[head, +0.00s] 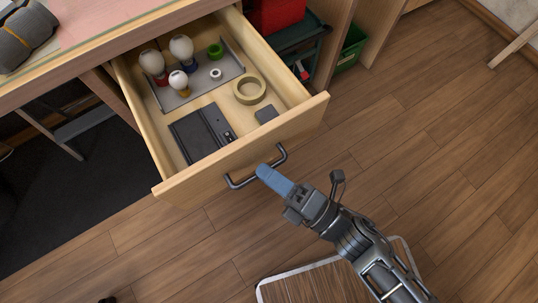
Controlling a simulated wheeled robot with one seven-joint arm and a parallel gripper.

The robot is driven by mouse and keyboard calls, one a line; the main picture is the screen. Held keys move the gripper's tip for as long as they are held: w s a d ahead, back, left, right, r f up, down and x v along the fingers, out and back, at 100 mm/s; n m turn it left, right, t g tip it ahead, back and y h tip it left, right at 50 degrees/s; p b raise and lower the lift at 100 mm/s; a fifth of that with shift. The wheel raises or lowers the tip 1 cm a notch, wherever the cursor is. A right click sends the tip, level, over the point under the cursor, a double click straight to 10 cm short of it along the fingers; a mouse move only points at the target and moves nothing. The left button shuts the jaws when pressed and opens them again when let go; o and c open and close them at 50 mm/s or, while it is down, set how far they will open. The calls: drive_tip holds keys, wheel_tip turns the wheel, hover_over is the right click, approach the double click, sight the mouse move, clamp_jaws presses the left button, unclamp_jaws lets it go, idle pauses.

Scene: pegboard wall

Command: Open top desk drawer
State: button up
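The top desk drawer (245,147) is pulled well out from under the desktop. Its light wooden box is open to view. A dark metal bar handle (234,184) is fixed to its front. My gripper (262,171), with blue fingers, reaches in from the lower right. Its fingertips overlap the middle of the handle in the head view. The fingers look close together, but I cannot tell whether they grip the bar or are beside it.
The drawer holds a black box (201,133), a tape roll (250,90), a grey tray (208,86) with bulbs, and small items. A red box (276,14) and a green bin (350,47) stand behind.

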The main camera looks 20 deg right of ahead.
drive_tip(key=o, duration=0.5)
drive_tip(key=v, duration=0.8)
idle(0.4)
drive_tip(key=s+d+r+m+h, duration=0.6)
drive_tip(key=r+m, duration=0.2)
drive_tip(key=m, duration=0.5)
drive_tip(key=s+d+r+m+h, duration=0.5)
drive_tip(key=r+m+h, duration=0.2)
drive_tip(key=m, duration=0.6)
drive_tip(key=shift+m+g, duration=0.3)
drive_tip(key=shift+g, duration=0.1)
wheel_tip(320, 180, up, 15)
drive_tip(key=p, duration=1.5)
drive_tip(key=shift+s+d+r, duration=0.15)
drive_tip(key=shift+s+r, duration=0.05)
